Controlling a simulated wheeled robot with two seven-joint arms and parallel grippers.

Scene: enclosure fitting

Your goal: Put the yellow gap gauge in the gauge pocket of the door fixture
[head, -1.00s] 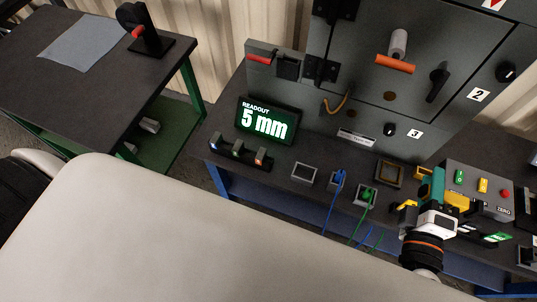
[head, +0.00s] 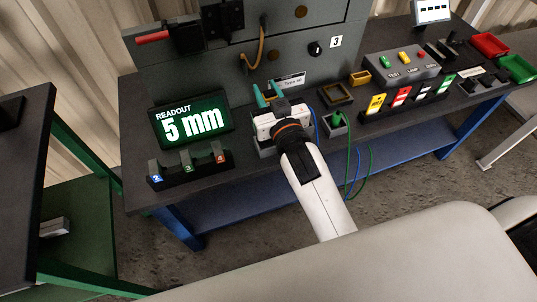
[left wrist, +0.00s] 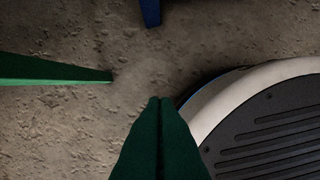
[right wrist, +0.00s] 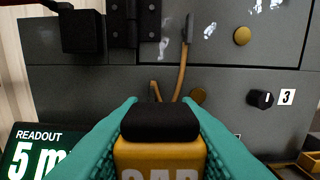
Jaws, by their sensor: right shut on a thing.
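The yellow gap gauge (right wrist: 160,155), with a black top and partly cut-off lettering, is between the teal fingers of my right gripper (right wrist: 160,130) in the right wrist view. The right gripper (head: 268,94) is shut on it, in front of the grey door fixture (head: 345,25) and right of the readout. The gauge cannot be made out in the head view. I cannot tell which part of the fixture is the gauge pocket. My left gripper (left wrist: 160,135) shows dark green fingers pressed together, empty, over the floor.
The readout screen (head: 190,122) shows 5 mm, with a block rack (head: 188,170) before it. A brown-framed tray (head: 336,95), a green connector (head: 337,118) with cables, a card rack (head: 405,100) and a button box (head: 402,63) stand right of my right gripper.

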